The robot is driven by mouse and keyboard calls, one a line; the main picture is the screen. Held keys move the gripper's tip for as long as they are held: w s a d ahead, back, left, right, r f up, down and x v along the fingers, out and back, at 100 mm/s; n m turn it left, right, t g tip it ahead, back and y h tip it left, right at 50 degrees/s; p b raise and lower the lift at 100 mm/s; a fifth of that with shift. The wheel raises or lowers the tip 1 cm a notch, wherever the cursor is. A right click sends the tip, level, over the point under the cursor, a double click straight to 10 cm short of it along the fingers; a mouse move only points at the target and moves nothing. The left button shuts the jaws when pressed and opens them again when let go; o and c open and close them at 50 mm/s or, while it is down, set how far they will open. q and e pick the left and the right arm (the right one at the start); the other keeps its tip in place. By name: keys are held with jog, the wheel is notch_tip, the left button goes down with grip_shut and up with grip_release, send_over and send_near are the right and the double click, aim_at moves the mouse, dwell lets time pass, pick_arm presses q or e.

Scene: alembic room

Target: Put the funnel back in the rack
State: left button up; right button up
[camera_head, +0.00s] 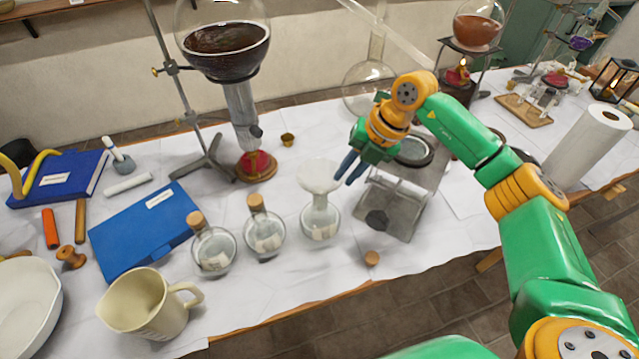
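A pale, translucent funnel (319,174) sits upright in the neck of a round glass flask (320,220) near the front middle of the table. My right gripper (347,181) comes in from the right, just right of the funnel and apart from it. Its dark blue fingers point down and left with a small gap between them, and nothing shows in them. I cannot make out a funnel rack for certain. My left gripper is not in view.
Two corked flasks (213,248) (265,231) stand left of the funnel. A metal balance-like stand (408,200) is close under my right gripper. A loose cork (371,258) lies near the front edge. A beige jug (148,303) stands front left.

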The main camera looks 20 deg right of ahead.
jog(key=shift+r, duration=0.1)
grip_shut()
notch_tip(320, 180, up, 12)
jog(key=p, duration=1)
jog(key=shift+p, duration=0.4)
jog(key=shift+d, duration=0.1)
